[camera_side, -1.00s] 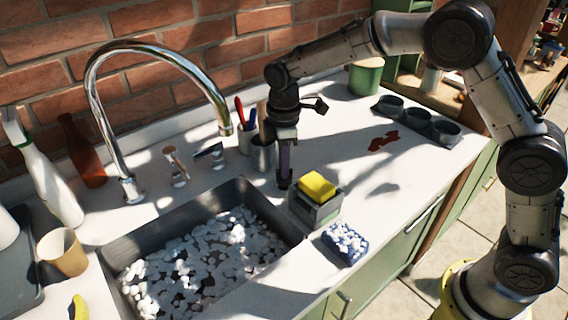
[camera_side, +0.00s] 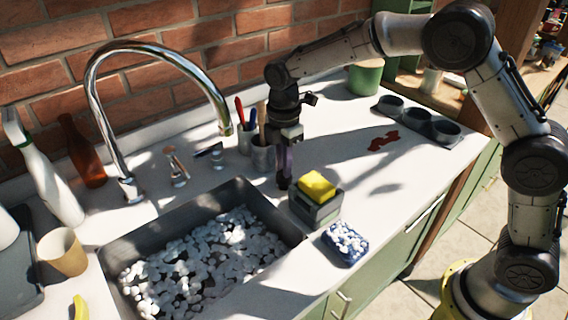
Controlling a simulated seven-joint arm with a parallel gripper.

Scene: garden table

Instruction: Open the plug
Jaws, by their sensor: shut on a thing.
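My gripper (camera_side: 284,182) points straight down at the counter, just right of the sink's back right corner. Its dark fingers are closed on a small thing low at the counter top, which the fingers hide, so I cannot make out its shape. The grey sink (camera_side: 128,240) is filled with white foam-like lumps (camera_side: 205,255) that cover its bottom, so no drain plug shows there. The chrome tap (camera_side: 160,50) arches over the back of the sink, with two small tap handles (camera_side: 178,172) beside its base.
A dark caddy (camera_side: 318,212) with a yellow sponge (camera_side: 317,185) stands close right of my gripper. A blue-and-white sponge (camera_side: 345,244) lies in front. Cups with utensils (camera_side: 262,155) stand close behind.

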